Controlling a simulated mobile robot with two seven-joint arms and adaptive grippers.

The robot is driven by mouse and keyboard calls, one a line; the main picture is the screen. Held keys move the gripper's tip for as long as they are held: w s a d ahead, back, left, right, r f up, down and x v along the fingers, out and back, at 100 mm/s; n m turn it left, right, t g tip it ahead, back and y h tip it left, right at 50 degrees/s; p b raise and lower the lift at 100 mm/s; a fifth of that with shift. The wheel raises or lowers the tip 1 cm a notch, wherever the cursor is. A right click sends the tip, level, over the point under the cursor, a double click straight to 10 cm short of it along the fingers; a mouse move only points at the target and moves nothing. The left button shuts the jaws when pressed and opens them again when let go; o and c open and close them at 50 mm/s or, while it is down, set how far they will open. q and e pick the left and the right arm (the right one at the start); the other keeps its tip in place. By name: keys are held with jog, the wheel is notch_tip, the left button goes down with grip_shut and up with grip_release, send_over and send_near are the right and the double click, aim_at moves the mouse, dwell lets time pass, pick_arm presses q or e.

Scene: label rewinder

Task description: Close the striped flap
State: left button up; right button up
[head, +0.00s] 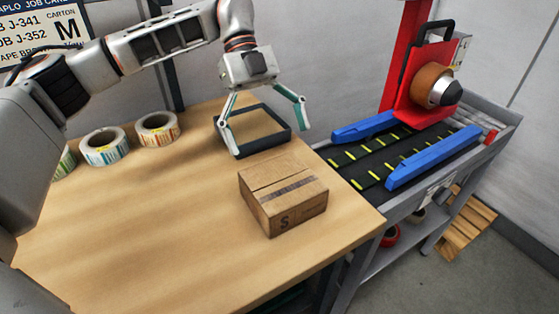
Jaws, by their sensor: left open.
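A brown cardboard box (262,214) with an S on its side stands near the table's right edge. A dark stripe crosses the striped flap (294,186) on its top. A seam separates it from the plain part behind. The top looks nearly flat; I cannot tell whether the striped flap is slightly raised. My left gripper (266,124) is wide open and empty, fingers pointing down, behind the box and apart from it. It is over or near a dark, square-rimmed tray (272,148). My right gripper is out of view.
Label rolls (157,129) stand at the table's back left. Right of the table is a conveyor (374,158) with blue side rails (435,157) and a red machine (413,82) holding a roll. The wooden table (150,220) is clear left of the box.

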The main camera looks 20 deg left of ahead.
pick_arm(q)
jog(key=shift+v, duration=1.7)
